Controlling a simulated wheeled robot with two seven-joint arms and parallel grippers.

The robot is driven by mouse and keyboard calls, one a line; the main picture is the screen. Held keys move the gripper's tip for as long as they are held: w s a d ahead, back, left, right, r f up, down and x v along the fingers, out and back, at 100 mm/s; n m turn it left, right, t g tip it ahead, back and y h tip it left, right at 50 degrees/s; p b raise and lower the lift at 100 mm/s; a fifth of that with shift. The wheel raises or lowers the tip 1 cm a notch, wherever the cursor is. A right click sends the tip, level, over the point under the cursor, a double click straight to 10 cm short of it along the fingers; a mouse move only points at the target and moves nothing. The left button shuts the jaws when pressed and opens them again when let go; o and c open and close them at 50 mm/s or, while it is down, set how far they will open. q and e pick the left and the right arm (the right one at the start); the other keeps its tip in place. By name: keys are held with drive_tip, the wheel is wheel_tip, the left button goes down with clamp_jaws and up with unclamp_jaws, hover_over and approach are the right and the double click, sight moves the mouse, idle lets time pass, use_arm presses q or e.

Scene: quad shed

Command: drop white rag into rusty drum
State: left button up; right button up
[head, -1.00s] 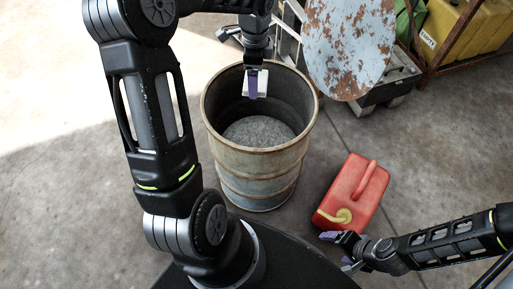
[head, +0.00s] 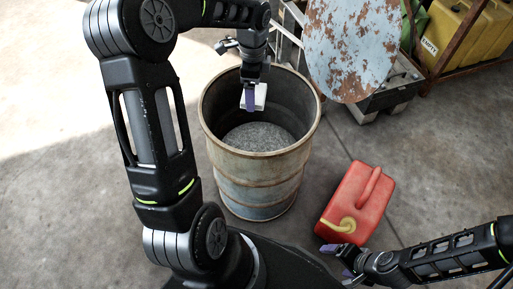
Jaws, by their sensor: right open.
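The rusty drum (head: 258,178) stands upright on the floor, open at the top, with a grey speckled surface inside at its bottom. My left gripper (head: 251,96) points down over the drum's mouth, inside the far part of the rim as seen here. A small white rag (head: 260,94) is between its purple-tipped fingers, apart from the drum's walls as far as I can see. Part of the rag is hidden by the near finger. My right gripper (head: 347,262) is low at the right, open and empty, just below the red can.
Yellow containers (head: 468,35) sit on a rack at the back right. The floor at the left is clear.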

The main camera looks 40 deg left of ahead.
use_arm(q)
drive_tip(key=shift+f+b, duration=0.4)
drive_tip(key=shift+f, duration=0.4)
drive_tip(key=o, duration=1.1)
drive_tip(key=shift+o, duration=0.2)
wheel_tip(320, 180, up, 8)
drive_tip(key=shift+f+p, duration=0.1)
drive_tip(key=shift+p, duration=1)
